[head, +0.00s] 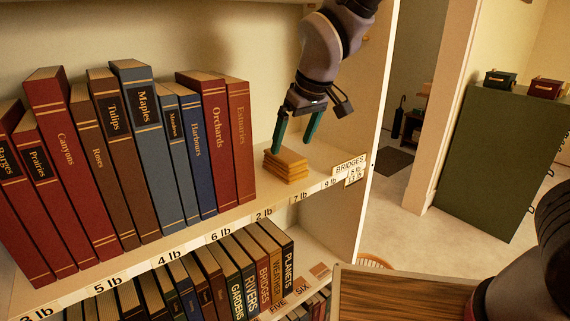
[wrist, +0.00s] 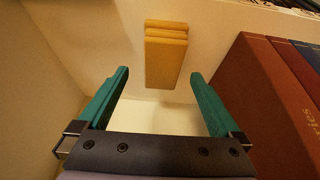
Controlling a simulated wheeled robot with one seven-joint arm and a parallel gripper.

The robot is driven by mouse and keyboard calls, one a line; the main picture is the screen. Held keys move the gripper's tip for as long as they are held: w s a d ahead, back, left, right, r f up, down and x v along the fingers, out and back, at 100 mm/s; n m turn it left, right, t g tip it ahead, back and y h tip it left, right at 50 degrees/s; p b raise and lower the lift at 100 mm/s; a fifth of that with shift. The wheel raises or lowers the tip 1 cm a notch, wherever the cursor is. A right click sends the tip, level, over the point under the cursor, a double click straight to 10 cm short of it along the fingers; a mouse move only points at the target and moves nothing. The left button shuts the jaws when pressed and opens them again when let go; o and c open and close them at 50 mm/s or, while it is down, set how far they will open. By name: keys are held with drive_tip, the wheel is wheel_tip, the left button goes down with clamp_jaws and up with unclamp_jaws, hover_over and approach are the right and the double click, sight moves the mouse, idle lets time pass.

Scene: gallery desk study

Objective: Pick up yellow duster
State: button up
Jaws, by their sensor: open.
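The yellow duster (head: 286,166) looks like a small folded stack. It lies on the upper shelf, right of the row of books and close to the shelf's front edge. It also shows in the wrist view (wrist: 165,57), just beyond the fingertips and roughly centred between them. My gripper (head: 297,133) is open, with two green fingers pointing down over the shelf. In the head view its fingers are above and behind the duster. In the wrist view the gripper (wrist: 159,78) is empty, with a gap between fingertips and duster.
Tall books (head: 215,140) stand left of the duster; a red book (wrist: 265,100) is close to my finger in the wrist view. The shelf's side panel (head: 378,110) bounds the right. More books fill the lower shelf. A green cabinet (head: 490,160) stands at far right.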

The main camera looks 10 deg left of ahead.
sight(286, 154)
drive_tip(key=x, duration=0.4)
drive_tip(key=shift+a+f, duration=0.3)
drive_tip(key=shift+a, duration=0.1)
drive_tip(key=shift+w+a+f, duration=0.15)
drive_tip(key=shift+w+f, duration=0.05)
drive_tip(key=shift+f, duration=0.2)
drive_tip(key=shift+f, duration=0.25)
drive_tip(key=c, duration=1.5)
drive_tip(key=shift+o, duration=0.2)
drive_tip(key=shift+r, duration=0.1)
